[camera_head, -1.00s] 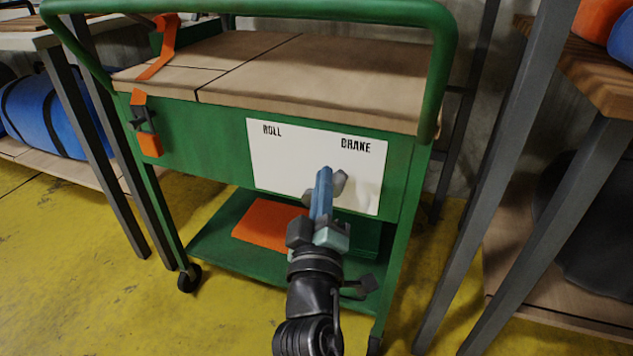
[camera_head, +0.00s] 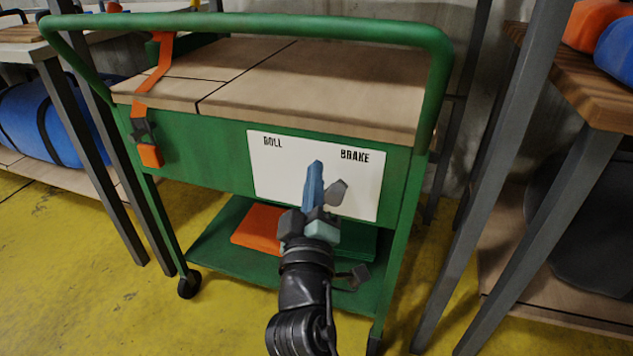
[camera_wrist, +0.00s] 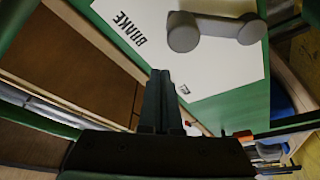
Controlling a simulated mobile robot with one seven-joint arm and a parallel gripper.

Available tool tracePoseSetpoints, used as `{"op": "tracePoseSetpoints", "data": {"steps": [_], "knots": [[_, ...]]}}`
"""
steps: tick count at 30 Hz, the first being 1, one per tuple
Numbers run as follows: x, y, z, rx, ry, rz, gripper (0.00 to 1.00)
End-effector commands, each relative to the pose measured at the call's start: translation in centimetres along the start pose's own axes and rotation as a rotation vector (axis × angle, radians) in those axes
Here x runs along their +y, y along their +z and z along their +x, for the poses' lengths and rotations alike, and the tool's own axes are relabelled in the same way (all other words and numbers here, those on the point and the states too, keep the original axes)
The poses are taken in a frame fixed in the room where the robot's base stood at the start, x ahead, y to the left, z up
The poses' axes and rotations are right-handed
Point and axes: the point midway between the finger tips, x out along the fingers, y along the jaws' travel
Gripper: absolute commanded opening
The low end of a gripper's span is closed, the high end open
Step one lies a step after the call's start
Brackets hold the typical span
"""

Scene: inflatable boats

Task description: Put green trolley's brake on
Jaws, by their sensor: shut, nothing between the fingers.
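The green trolley (camera_head: 215,160) stands in front of me. Its side carries a white panel (camera_head: 280,155) marked ROLL at the left and BRAKE at the right. A grey lever (camera_head: 338,190) is on this panel; its end shows right of my gripper, below the word BRAKE, and the rest is hidden behind the fingers. The wrist view shows the whole lever (camera_wrist: 218,31) with a thick rounded end nearer the word BRAKE. My gripper (camera_head: 316,166) is shut and empty in front of the panel. In the wrist view its fingers (camera_wrist: 160,76) are apart from the lever.
An orange strap (camera_head: 152,80) hangs over the trolley's wooden top at the left. An orange object (camera_head: 256,228) lies on the lower shelf. Dark metal legs of benches (camera_head: 545,205) stand close at both sides. The yellow floor is clear at the front left.

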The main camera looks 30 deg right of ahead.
Motion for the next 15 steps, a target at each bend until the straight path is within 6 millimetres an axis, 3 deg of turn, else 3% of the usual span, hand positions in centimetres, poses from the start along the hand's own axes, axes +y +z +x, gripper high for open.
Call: {"op": "tracePoseSetpoints", "data": {"steps": [1, 9, 15], "knots": [[0.5, -0.7, -0.1, 0.002, -0.003, -0.001, 0.00], [-0.4, -0.4, -6.0, 0.005, -0.004, -0.002, 0.00], [-0.6, -0.5, -8.7, 0.006, -0.003, 0.000, 0.00]]}}
